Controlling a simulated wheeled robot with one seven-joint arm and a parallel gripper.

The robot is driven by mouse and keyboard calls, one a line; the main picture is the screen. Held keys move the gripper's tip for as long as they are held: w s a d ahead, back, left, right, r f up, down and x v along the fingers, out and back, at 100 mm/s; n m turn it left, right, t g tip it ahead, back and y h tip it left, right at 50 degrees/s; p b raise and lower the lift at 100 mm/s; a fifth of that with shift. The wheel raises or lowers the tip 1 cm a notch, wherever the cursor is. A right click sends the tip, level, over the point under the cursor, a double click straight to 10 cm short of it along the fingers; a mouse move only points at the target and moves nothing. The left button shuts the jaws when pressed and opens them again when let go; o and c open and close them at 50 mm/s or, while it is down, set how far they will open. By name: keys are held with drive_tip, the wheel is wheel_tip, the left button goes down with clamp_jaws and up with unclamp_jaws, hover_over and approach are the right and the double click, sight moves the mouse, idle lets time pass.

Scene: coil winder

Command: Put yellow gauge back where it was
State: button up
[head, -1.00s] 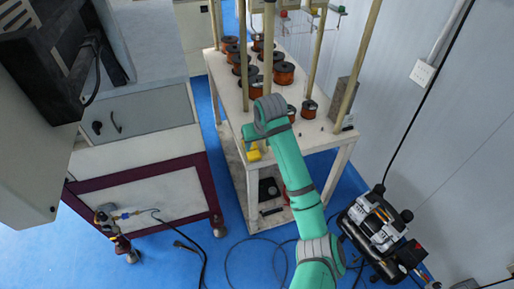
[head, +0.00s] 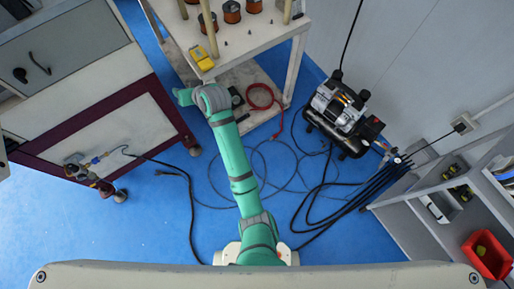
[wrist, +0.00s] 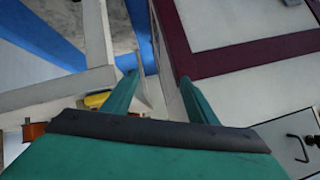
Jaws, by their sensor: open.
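The yellow gauge (head: 202,58) rests at the front left corner of the white table (head: 262,40), close to a wooden post. In the wrist view part of the gauge (wrist: 97,99) shows beyond my left finger, at the table's edge. My gripper (head: 183,97) is in front of that corner, apart from the gauge. In the wrist view my gripper (wrist: 158,78) has its two fingers spread with nothing between them. In the head view my own wrist hides most of the fingers.
Copper spools (head: 208,22) stand on the table. A grey cabinet with a maroon frame (head: 165,105) is close on the left. A red coiled hose (head: 262,97) lies on the lower shelf. A compressor (head: 340,112) and loose cables lie on the blue floor at right.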

drive_tip(key=s+d+f+m+t+h, duration=0.25)
drive_tip(key=s+d, duration=0.35)
drive_tip(key=s, duration=0.5)
drive_tip(key=s+d+f+m+t+h, duration=0.2)
drive_tip(key=s+d+f+m+t, duration=0.15)
drive_tip(key=s+d, duration=0.55)
drive_tip(key=s+d+r+h, duration=0.1)
drive_tip(key=s+d+r, duration=0.2)
drive_tip(key=s, duration=0.4)
drive_tip(key=s+d+r+n+t, duration=0.1)
drive_tip(key=s+d+r, duration=0.3)
drive_tip(key=s, duration=0.3)
drive_tip(key=s+d+r+n+t+h, duration=0.1)
drive_tip(key=s+d+r, duration=0.2)
drive_tip(key=s, duration=0.4)
drive_tip(key=shift+s+d+r+h, duration=0.15)
drive_tip(key=shift+s+r+h, duration=0.1)
drive_tip(key=shift+h, duration=0.1)
